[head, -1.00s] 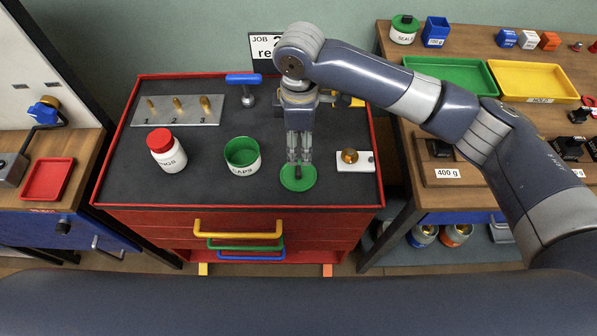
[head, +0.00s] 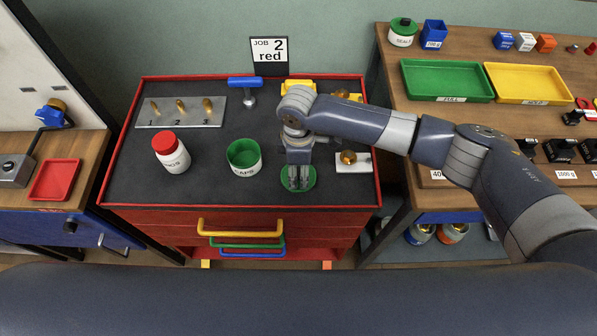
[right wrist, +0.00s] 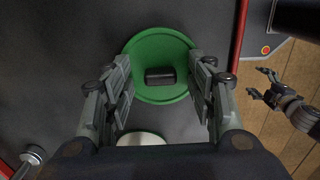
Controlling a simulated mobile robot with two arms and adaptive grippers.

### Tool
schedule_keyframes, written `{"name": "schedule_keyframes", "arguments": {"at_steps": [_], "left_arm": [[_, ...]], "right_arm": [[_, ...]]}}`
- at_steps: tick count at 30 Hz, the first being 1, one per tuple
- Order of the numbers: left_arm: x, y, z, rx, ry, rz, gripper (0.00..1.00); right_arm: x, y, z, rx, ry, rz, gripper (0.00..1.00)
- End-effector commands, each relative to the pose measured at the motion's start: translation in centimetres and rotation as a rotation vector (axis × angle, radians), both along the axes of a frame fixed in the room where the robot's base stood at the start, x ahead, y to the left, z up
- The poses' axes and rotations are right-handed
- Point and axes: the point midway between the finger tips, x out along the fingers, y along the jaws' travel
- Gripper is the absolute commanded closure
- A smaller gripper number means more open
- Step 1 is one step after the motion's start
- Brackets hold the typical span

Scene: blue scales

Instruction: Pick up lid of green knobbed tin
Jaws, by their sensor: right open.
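The green lid (head: 309,182) with a small black knob lies flat on the dark cart top, right of the open green tin (head: 243,158) labelled CAPS. My right gripper (head: 299,184) points down over the lid and covers part of it in the head view. In the right wrist view its open fingers (right wrist: 160,88) stand on either side of the black knob (right wrist: 160,76), with nothing between them gripped. The lid (right wrist: 160,45) fills the middle there. My left gripper (right wrist: 256,82) shows at the right of the right wrist view, fingers apart and empty; it is outside the head view.
A red-capped white bottle (head: 172,157) stands left of the tin. A white block with a brass knob (head: 363,162) lies close right of the lid. A blue-handled stamp (head: 246,86) and a metal plate with brass pieces (head: 160,118) are behind. The front left of the cart top is clear.

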Motion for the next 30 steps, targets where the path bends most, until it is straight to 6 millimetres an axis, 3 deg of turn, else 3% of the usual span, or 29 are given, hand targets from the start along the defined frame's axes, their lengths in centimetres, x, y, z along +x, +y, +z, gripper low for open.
{"name": "schedule_keyframes", "arguments": {"at_steps": [2,8,22,30], "left_arm": [[0.0,0.0,0.0,0.000,0.000,0.000,0.28],[0.0,0.0,0.0,0.000,0.000,-0.001,0.28],[0.0,0.0,-0.3,0.000,0.000,-0.001,0.28],[0.0,0.0,-1.8,0.000,0.000,-0.001,0.28]], "right_arm": [[0.0,0.0,0.0,0.000,0.000,0.001,0.48],[0.0,0.0,0.0,0.000,-0.001,0.000,0.91],[0.1,0.1,0.5,0.002,-0.002,0.001,0.90],[0.1,0.1,3.5,0.004,-0.004,0.002,0.90]]}}
